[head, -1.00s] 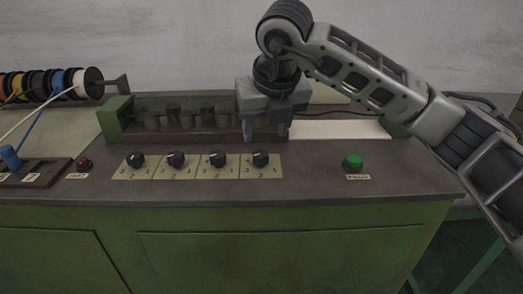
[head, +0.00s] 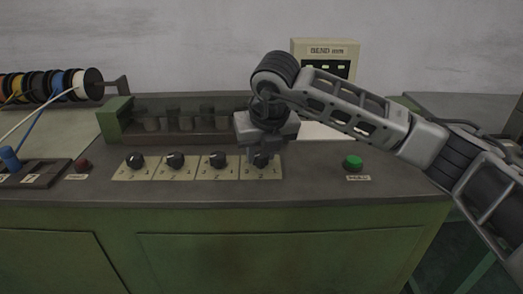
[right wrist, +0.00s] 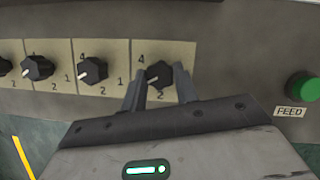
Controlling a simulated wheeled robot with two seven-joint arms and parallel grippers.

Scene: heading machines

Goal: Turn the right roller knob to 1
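The rightmost black knob (right wrist: 159,74) of the row sits on a cream plate, between the fingers of my right gripper (right wrist: 161,80). Its white mark points to the lower left in the right wrist view. A 4 shows at the plate's upper left and a 2 below the knob; the fingers cover other parts of the dial. The fingers stand apart on both sides of the knob, with narrow gaps seeming to show. In the head view my right gripper (head: 262,158) points down over this knob and mostly hides it. My left gripper is not in view.
Other knobs (head: 217,159) stand in line to the left. A green FEED button (head: 353,162) is on the right, and a red button (head: 83,165) on the left. A roller box (head: 165,125) and a BEND mm display (head: 325,60) stand behind.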

